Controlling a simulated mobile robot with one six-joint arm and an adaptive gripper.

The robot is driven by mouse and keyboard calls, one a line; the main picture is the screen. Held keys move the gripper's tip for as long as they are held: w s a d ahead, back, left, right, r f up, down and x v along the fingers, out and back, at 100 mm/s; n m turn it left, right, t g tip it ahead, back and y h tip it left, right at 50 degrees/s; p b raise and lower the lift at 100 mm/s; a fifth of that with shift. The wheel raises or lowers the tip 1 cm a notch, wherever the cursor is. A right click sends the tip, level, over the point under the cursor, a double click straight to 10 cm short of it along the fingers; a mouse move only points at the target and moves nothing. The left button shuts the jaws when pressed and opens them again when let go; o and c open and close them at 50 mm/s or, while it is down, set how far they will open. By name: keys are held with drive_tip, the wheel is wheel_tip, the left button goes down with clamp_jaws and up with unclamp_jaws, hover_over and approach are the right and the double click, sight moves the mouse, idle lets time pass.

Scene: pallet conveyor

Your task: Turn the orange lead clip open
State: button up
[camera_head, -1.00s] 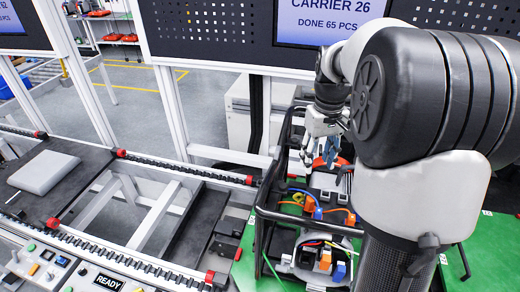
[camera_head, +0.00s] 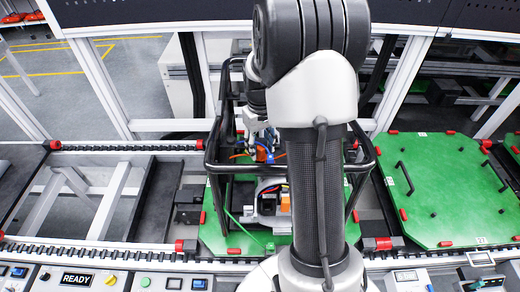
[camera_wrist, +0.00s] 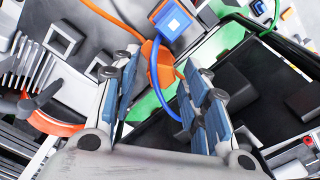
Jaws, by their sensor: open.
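The orange lead clip (camera_wrist: 158,62) shows in the wrist view as an orange piece with an orange lead, just beyond and between my fingertips. Whether it is turned open or shut cannot be told. In the head view a small orange part (camera_head: 261,154) shows just below my gripper (camera_head: 265,138), inside the black-framed carrier (camera_head: 212,152). My gripper (camera_wrist: 163,68) is open in the wrist view, its blue-padded fingers apart with nothing held. I cannot tell whether a finger touches the clip. My arm hides much of the carrier's right part in the head view.
A blue connector (camera_wrist: 172,22) sits beside the clip, and a blue lead (camera_wrist: 184,100) curves between the fingers. A dark block (camera_wrist: 243,75) lies to the right. The carrier's black tube frame surrounds the work. A green pallet (camera_head: 440,190) stands to the right.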

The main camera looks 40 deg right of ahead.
drive_tip(key=shift+f, duration=0.75)
drive_tip(key=shift+c, duration=0.3)
clamp_jaws()
